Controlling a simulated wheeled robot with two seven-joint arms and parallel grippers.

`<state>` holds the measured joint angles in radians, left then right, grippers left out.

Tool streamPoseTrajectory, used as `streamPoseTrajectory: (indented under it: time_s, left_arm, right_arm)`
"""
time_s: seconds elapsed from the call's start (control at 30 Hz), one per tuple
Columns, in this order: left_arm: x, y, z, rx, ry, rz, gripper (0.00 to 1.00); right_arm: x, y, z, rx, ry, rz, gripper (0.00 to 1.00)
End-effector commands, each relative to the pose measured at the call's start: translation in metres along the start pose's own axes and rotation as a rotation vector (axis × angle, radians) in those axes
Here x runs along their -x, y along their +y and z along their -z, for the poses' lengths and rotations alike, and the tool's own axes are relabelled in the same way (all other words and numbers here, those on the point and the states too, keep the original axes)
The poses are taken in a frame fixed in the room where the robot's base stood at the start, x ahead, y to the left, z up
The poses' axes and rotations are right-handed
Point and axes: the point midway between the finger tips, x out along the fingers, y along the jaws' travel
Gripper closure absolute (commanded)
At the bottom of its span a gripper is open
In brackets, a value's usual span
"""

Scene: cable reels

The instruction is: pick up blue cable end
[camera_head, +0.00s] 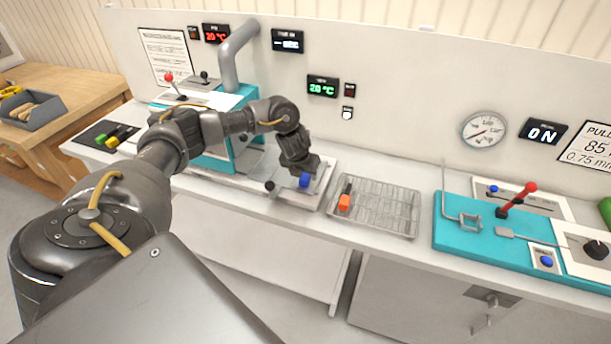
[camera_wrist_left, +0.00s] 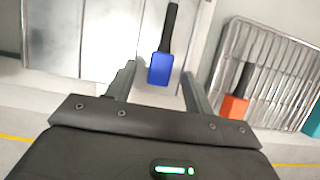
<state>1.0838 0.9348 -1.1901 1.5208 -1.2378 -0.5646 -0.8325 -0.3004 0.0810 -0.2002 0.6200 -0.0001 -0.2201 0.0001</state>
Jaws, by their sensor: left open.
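The blue cable end (camera_wrist_left: 159,68) has a blue block and a black stem, and lies on a pale metal plate (camera_wrist_left: 100,45). In the left wrist view it shows between and just beyond the fingers of my left gripper (camera_wrist_left: 155,85), which is open and empty. In the head view the blue cable end (camera_head: 304,181) shows just below my left gripper (camera_head: 296,172), whose arm hides part of the plate. I cannot tell whether the fingers touch the block. My right gripper is not in view.
An orange cable end (camera_head: 344,201) lies in the wire tray (camera_head: 400,212) right of the plate. A black knob (camera_head: 269,186) is close on the left. A teal machine (camera_head: 245,150) stands behind my left arm. A teal lever station (camera_head: 455,235) is farther right.

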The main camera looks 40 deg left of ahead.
Motion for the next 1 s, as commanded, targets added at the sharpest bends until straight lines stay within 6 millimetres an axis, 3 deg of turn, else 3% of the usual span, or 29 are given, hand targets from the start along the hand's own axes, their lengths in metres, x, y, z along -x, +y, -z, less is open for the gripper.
streamPoseTrajectory:
  time_s: [0.17, 0.4, 0.77, 1.0]
  left_arm:
    - [-0.016, 0.000, -0.001, 0.001, 0.000, 0.001, 0.47]
    - [-0.018, 0.000, -0.001, 0.001, -0.001, 0.001, 0.47]
    - [-0.018, -0.001, -0.001, 0.001, -0.001, 0.002, 0.94]
    - [-0.017, -0.001, -0.001, 0.001, -0.002, 0.002, 0.97]
  right_arm:
    - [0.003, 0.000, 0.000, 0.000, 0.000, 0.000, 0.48]
    - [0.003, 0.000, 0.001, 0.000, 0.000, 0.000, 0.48]
    - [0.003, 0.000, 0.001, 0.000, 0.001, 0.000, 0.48]
    - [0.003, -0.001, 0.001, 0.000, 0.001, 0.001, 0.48]
